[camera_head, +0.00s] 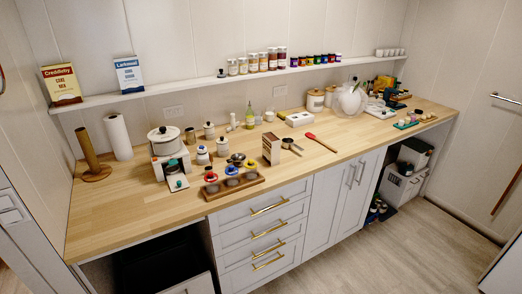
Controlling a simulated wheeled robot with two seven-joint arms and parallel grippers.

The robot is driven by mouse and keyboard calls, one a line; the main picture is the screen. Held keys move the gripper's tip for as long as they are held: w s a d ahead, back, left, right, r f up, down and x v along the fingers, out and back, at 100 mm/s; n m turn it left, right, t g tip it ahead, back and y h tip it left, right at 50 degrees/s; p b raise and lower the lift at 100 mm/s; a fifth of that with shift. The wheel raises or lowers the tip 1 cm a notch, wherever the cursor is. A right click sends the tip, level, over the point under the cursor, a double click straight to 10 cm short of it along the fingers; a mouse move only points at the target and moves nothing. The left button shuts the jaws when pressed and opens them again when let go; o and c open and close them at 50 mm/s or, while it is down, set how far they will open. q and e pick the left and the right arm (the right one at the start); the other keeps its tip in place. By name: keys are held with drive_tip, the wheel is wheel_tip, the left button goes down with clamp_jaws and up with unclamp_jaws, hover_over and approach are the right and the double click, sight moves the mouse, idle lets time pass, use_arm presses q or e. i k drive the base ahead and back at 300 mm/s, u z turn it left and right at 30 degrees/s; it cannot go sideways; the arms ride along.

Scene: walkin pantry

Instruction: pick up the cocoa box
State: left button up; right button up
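A small upright box with brown and white sides (271,148) stands on the wooden counter near its front edge, and its label is too small to read. It may be the cocoa box, but I cannot tell for sure. A red, yellow and cream box (61,85) and a blue and white box (129,75) stand upright on the wall shelf at the left. Their small print is not clear. Neither of my grippers is in view, and nothing is seen touching these boxes.
A wooden tray with round wells (233,186), small coloured-topped jars and a metal scoop (291,145) crowd the brown box. A red spatula (321,142) lies to its right. A white pot (165,140) stands to the left. The counter's front left is clear.

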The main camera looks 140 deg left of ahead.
sight(271, 151)
drive_tip(key=u, duration=4.9)
drive_tip(key=k, duration=0.55)
drive_tip(key=z, duration=0.5)
drive_tip(key=i, duration=1.05)
drive_tip(key=z, duration=0.15)
